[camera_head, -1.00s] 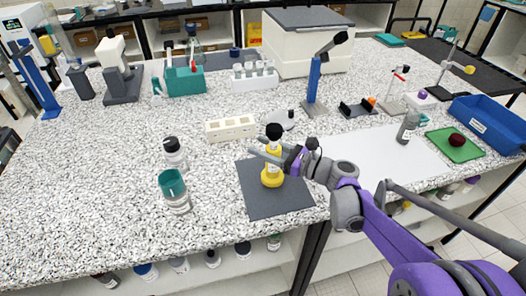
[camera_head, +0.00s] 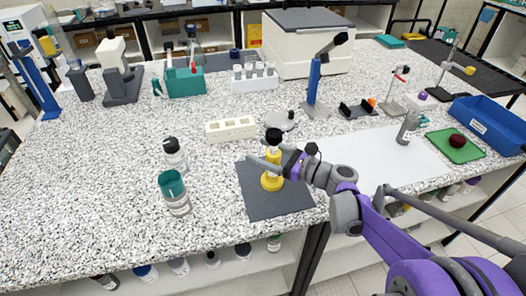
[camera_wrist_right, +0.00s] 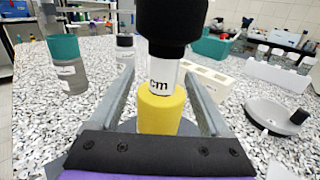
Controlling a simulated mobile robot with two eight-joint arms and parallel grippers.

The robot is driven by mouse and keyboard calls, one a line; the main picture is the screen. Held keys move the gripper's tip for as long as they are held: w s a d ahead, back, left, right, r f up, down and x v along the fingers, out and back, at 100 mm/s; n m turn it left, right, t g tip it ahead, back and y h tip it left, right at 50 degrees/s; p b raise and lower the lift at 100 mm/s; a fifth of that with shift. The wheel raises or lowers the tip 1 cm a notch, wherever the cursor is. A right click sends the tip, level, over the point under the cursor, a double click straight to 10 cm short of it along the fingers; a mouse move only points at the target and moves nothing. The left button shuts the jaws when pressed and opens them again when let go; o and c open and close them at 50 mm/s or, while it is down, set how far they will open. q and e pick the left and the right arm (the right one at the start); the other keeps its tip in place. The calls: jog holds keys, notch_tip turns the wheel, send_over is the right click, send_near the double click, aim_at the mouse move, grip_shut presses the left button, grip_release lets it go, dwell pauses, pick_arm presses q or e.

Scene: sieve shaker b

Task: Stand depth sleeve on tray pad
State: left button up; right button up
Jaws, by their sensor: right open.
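A yellow upright piece (camera_head: 271,181) with a wider base, a white "cm" label and a black top (camera_head: 274,136) stands on a dark grey pad (camera_head: 262,206); it is probably the depth sleeve. In the right wrist view the yellow body (camera_wrist_right: 160,112) is close up between the fingers, its black top (camera_wrist_right: 172,22) above. My right gripper (camera_head: 266,168) is open, with its two fingers on either side of the yellow piece and gaps visible beside it. The lower part of the piece is hidden in the wrist view. My left gripper is not in view.
A teal-topped jar (camera_head: 177,200) and a black-capped jar (camera_head: 173,150) stand left of the pad. A cream block with holes (camera_head: 231,129) and a grey round dish (camera_head: 287,124) lie behind it. A green tray (camera_head: 467,151) and a blue bin (camera_head: 490,125) are at far right.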

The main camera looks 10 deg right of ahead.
jog(key=v, duration=1.2)
jog(key=shift+r, duration=0.15)
